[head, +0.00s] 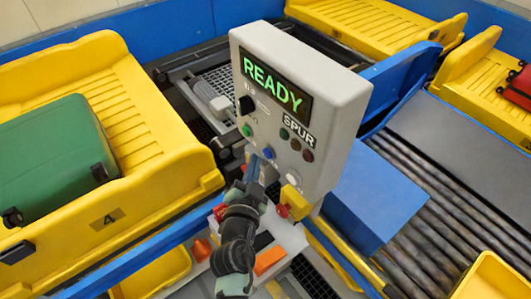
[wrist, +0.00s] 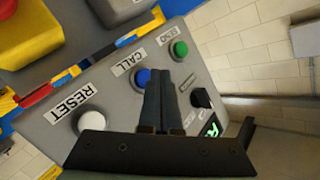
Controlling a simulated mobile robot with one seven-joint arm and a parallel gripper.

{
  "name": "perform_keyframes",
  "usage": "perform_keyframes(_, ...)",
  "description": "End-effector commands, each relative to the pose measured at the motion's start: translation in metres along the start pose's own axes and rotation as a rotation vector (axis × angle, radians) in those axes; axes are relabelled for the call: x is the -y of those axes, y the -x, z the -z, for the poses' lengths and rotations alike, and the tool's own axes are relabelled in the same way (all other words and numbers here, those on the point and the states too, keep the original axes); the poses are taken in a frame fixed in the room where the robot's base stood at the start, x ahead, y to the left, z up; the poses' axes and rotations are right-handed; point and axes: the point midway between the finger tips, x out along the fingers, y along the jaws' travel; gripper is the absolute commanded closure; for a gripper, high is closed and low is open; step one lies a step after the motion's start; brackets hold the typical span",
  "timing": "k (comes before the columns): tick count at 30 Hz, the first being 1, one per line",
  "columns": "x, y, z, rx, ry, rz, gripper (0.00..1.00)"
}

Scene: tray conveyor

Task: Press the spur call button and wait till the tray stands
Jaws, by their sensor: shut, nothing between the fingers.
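The grey control box (head: 322,75) stands in the middle of the head view, and its display (head: 272,87) reads READY in green. The blue call button (head: 268,153) is on its front face. In the wrist view the blue button (wrist: 142,77) sits beside the CALL label, partly hidden by my fingers. My gripper (head: 257,165) is shut and empty, with its fingertips close to the blue button; I cannot tell whether they touch it. It also shows in the wrist view (wrist: 163,72).
A green button (wrist: 179,49) labelled SEND and a white button (wrist: 90,122) labelled RESET flank the blue one. Dark lamps (head: 296,144) sit by the SPUR label. A red and yellow knob (head: 292,203) juts out below right. A blue block (head: 372,195) and rollers (head: 435,200) lie to the right.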

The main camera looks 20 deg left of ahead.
Motion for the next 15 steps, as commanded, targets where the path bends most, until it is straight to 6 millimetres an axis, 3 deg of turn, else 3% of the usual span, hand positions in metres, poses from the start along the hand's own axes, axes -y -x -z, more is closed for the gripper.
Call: perform_keyframes(15, -0.0039, -0.0056, 0.0040, 0.000, 0.000, 0.000, 1.00)
